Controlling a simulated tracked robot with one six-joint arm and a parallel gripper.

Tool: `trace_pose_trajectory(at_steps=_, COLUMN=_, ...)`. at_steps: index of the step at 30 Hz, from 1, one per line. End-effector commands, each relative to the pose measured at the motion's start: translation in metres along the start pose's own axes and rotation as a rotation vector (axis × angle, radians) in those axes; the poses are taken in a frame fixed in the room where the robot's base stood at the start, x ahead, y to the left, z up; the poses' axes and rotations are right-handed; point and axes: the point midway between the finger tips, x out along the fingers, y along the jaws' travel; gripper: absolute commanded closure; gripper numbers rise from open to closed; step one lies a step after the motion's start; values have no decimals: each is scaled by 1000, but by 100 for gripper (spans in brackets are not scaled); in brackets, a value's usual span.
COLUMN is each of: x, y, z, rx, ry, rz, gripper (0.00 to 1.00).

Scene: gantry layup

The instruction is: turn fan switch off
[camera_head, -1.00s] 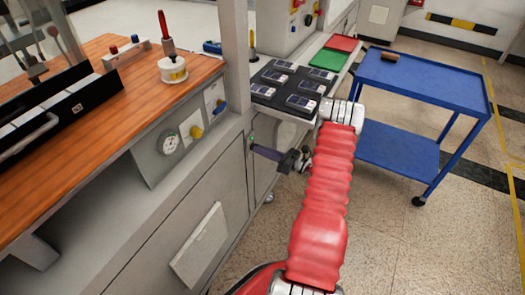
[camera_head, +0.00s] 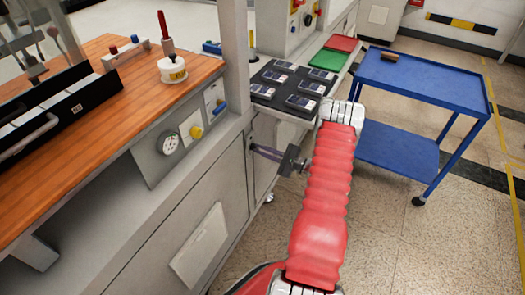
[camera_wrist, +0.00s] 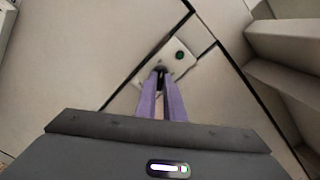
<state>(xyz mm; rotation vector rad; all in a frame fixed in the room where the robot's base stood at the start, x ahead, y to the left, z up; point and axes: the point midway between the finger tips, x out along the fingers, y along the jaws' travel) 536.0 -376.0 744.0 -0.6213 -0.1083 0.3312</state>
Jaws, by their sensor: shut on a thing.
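The fan switch is a small dark knob (camera_wrist: 160,69) on a pale plate on the grey cabinet front, in the wrist view. A green lamp (camera_wrist: 179,55) sits on the same plate, up and right of the knob. My gripper's two purple fingers (camera_wrist: 162,76) converge at the knob and are shut on it, hiding most of it, so its exact angle cannot be told. In the head view my gripper (camera_head: 253,148) reaches left to the cabinet front beneath the worktop, and the switch is not clearly seen there.
A wooden bench (camera_head: 100,100) with a panel of gauge and knobs stands at left. A black tray (camera_head: 290,88) of dark modules lies above the gripper. A blue cart (camera_head: 425,80) stands at right. Open floor lies between the cabinet and the cart.

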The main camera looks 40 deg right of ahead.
Motion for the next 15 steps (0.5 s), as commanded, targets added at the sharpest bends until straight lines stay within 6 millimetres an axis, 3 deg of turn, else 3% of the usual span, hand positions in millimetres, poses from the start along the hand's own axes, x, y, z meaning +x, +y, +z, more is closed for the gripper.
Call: trace_pose_trajectory(at_steps=15, x=-2, y=1, z=-3, rx=-171, ry=9, rz=0, gripper=100)
